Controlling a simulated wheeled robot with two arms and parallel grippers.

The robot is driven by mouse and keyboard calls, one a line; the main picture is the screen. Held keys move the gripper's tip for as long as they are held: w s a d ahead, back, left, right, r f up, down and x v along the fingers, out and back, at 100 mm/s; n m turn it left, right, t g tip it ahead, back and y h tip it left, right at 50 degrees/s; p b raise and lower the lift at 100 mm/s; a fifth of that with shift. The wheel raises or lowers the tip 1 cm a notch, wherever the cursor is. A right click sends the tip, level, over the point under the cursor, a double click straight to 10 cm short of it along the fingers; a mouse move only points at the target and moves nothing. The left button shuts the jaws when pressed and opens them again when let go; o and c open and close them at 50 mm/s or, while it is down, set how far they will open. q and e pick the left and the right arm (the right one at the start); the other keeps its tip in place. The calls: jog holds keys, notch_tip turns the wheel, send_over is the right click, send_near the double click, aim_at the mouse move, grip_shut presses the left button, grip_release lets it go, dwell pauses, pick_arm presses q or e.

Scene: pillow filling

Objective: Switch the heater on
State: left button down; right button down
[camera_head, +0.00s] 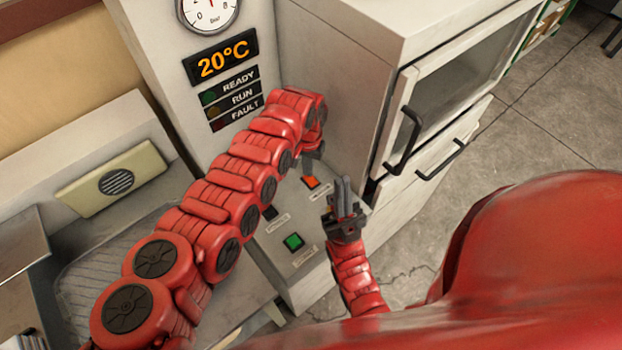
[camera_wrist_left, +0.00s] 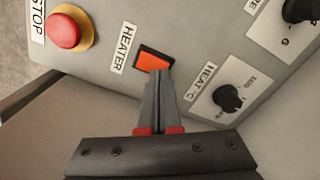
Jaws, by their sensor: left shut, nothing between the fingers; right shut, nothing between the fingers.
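The heater switch (camera_wrist_left: 153,59) is an orange rectangular rocker in a dark frame, beside a white HEATER label (camera_wrist_left: 123,47). In the head view the orange switch (camera_head: 310,182) shows on the sloping control panel. My left gripper (camera_wrist_left: 160,73) is shut and empty, its fingertips at the switch's lower edge; I cannot tell whether they touch it. In the head view the left gripper (camera_head: 309,166) points down just above the switch, partly hidden by its own wrist. My right gripper (camera_head: 343,182) is shut and empty, right of the switch.
A red stop button (camera_wrist_left: 64,30) and a black HEAT °C knob (camera_wrist_left: 228,98) flank the switch. A green button (camera_head: 293,242) is lower on the panel. A display (camera_head: 222,60) reads 20°C. A cabinet with a black handle (camera_head: 405,140) stands at right.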

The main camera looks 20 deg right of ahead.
pick_arm(q)
jog(key=shift+f+b, duration=0.55)
jog(key=shift+f, duration=0.2)
jog(key=shift+r, duration=0.1)
notch_tip(320, 180, up, 3)
jog(key=shift+f+p, duration=0.2)
jog(key=shift+p, duration=0.85)
jog(key=shift+r+p, duration=1.5)
jog(key=shift+r, duration=0.7)
